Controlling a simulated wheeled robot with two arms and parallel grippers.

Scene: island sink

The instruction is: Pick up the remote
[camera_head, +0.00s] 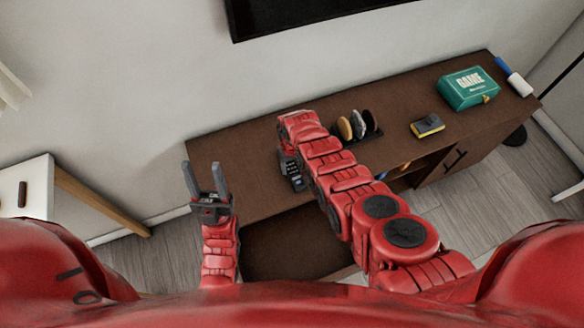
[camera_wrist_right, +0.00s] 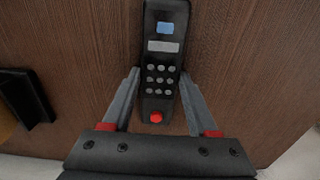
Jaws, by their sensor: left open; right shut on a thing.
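The remote (camera_wrist_right: 165,50) is dark, with a blue screen, several grey round buttons and a red button. It lies across the brown wood surface in the right wrist view. My right gripper (camera_wrist_right: 160,85) is shut on its lower half, one finger on each side. In the head view the remote (camera_head: 292,172) shows beside my right forearm near the cabinet's front edge; the arm hides the right fingers there. I cannot tell whether it is lifted off the wood. My left gripper (camera_head: 203,176) is open and empty, in front of the cabinet's left end.
The long brown cabinet (camera_head: 235,172) carries a rack with round items (camera_head: 358,126), a yellow and dark box (camera_head: 427,125), a green game box (camera_head: 468,90) and a blue-handled roller (camera_head: 514,78). A white table (camera_head: 36,185) stands at left. A dark screen hangs above.

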